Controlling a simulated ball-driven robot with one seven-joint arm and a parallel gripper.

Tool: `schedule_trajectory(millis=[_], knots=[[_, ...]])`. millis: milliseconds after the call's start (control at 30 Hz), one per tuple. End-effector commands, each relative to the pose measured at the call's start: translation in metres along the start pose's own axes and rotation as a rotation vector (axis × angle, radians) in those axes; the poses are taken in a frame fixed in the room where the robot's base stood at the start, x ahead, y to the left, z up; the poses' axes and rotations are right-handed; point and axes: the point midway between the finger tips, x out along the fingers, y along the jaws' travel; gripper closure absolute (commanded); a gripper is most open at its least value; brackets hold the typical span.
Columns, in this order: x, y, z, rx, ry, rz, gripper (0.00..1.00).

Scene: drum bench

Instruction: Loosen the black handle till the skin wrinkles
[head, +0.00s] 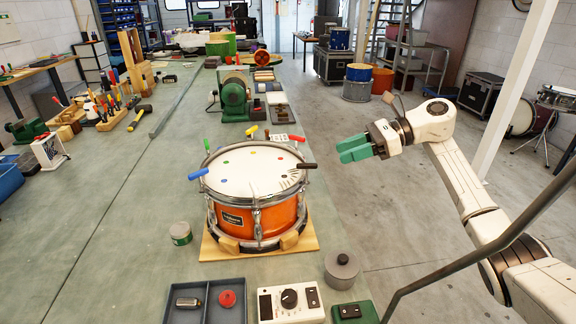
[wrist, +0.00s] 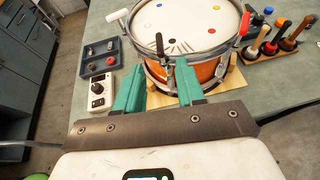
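An orange snare drum (head: 258,217) with a pale skin (head: 245,170) stands on a wooden base on the bench. Coloured handles sit around its rim. The black handle (head: 307,165) is on the right side of the rim and points outward. It also shows in the wrist view (wrist: 160,44), beyond the fingertips and roughly in line with the gap between them. Short dark lines, like creases, mark the skin beside it. My gripper (head: 341,151), with green fingers, is right of the drum, apart from the black handle. Its fingers are parted and empty in the wrist view (wrist: 159,65).
A blue handle (head: 198,174), a green handle (head: 207,145) and a red handle (head: 296,138) are on the rim. A grey lidded pot (head: 341,270), a control box (head: 291,303) and a dark tray (head: 205,287) stand in front. Open floor lies right of the bench.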

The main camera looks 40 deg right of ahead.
Motion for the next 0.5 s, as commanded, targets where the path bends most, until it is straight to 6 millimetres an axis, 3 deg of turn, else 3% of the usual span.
schedule_trajectory(millis=[167,500], knots=[[0.017,0.001,0.001,0.001,0.000,0.004,0.62],[0.077,0.001,0.002,0.002,-0.001,0.004,0.62]])
